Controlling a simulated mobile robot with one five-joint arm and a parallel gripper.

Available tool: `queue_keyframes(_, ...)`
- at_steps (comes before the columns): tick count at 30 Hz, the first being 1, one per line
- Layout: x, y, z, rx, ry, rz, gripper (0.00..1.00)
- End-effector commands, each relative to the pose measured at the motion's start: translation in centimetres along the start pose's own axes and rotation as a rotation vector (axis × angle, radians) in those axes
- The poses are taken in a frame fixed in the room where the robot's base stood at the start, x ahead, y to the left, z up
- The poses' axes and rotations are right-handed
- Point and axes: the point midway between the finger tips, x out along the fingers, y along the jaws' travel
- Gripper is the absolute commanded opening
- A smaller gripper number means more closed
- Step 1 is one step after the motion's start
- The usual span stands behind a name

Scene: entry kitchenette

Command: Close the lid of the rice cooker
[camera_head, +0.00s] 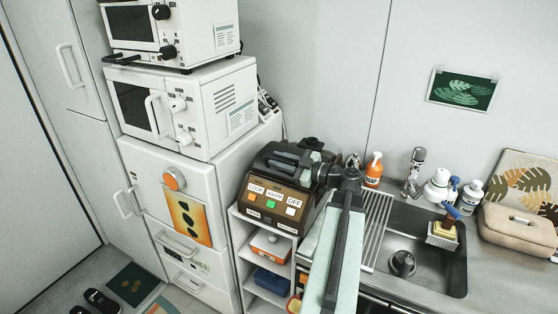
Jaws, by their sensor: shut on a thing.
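The rice cooker (258,207) is a brown and dark box on a white shelf unit in the middle of the view. Its front carries cook, warm and off buttons. Its dark lid (262,163) lies low over the body; whether it sits fully down cannot be told. My arm comes up from the bottom and bends left over the cooker. My gripper (287,160) is at the lid's top and appears shut on its dark handle. The fingertips are partly lost against the dark lid.
A microwave (235,100) stands on a white cabinet left of the cooker. The sink (430,243) and drying rack (377,222) are to the right. An orange bottle (374,170) stands behind my arm. Slippers (100,300) lie on the floor at lower left.

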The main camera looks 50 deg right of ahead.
Motion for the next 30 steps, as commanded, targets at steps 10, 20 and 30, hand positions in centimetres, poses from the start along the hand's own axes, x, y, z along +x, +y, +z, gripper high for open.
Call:
queue_keyframes(10, -0.3, -0.1, 0.3, -0.002, -0.006, -0.005, 0.0)
queue_keyframes(20, -0.4, 0.0, 0.3, 0.0, -0.005, -0.001, 0.41)
queue_keyframes(30, -3.1, 0.1, 0.3, 0.0, -0.006, 0.004, 0.41)
